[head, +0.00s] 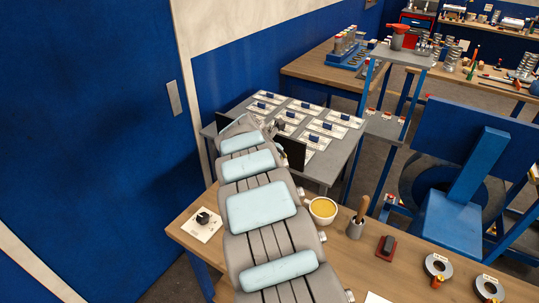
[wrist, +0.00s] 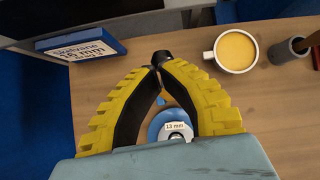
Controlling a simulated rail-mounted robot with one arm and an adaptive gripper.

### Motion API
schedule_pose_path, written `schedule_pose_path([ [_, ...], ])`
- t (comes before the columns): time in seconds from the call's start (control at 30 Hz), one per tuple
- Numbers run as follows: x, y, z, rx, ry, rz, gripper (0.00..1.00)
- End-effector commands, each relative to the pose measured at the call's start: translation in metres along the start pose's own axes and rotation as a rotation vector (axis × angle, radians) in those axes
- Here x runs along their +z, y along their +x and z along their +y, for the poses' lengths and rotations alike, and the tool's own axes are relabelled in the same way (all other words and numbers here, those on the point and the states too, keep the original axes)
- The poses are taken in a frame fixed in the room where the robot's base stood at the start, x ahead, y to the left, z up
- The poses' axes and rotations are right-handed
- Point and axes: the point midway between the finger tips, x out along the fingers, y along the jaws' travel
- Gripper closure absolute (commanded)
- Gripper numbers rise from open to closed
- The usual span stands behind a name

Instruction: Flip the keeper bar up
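I cannot pick out the keeper bar with certainty in either view. In the wrist view my gripper (wrist: 158,66) has two yellow-backed fingers with black inner faces. They bow outward, and their tips come together over the wooden table. A small black part (wrist: 162,56) shows right at the tips; I cannot tell whether it is touched. Between the fingers lies a blue round piece (wrist: 163,121) labelled 13 mm, partly hidden by the fingers and wrist. In the head view my padded arm hides my gripper.
A cup of yellow liquid (head: 322,208) stands right of my arm on the near wooden table (head: 340,253), also in the wrist view (wrist: 235,49). A blue labelled box (wrist: 82,50) is left in the wrist view.

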Motion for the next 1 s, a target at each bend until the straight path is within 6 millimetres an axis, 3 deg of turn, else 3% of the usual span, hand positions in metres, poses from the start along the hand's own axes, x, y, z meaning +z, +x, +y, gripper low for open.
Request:
schedule_pose_path([
  [0.5,-0.002,-0.021,0.000,0.003,-0.001,0.001,1.00],
  [1.0,-0.001,-0.062,0.001,0.003,-0.001,0.000,1.00],
])
